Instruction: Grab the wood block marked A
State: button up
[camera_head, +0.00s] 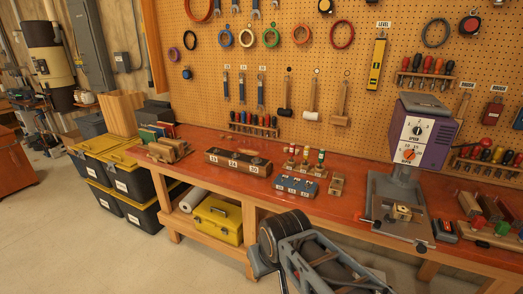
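A small wood block (336,185) stands on the red workbench, right of a blue socket holder. Another small wood piece (402,212) sits on the base of the drill press. I cannot read a letter A on either of them. Parts of my own arm show at the bottom middle, in front of the bench, below and left of the small block. My gripper's fingertips are not in view.
The red workbench (222,146) also holds a dark-topped wooden box (238,162), a blue socket holder (296,187), a rack of small bottles (305,161) and the purple drill press (428,130). Yellow-lidded bins (118,178) stand at left. Floor at lower left is clear.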

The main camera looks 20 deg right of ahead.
aim_at(401, 211)
jog(key=z, duration=1.7)
jog(key=k, duration=0.25)
jog(key=z, duration=0.15)
jog(key=i, duration=0.75)
jog(key=u, duration=1.1)
jog(key=i, duration=0.35)
jog(key=u, duration=0.35)
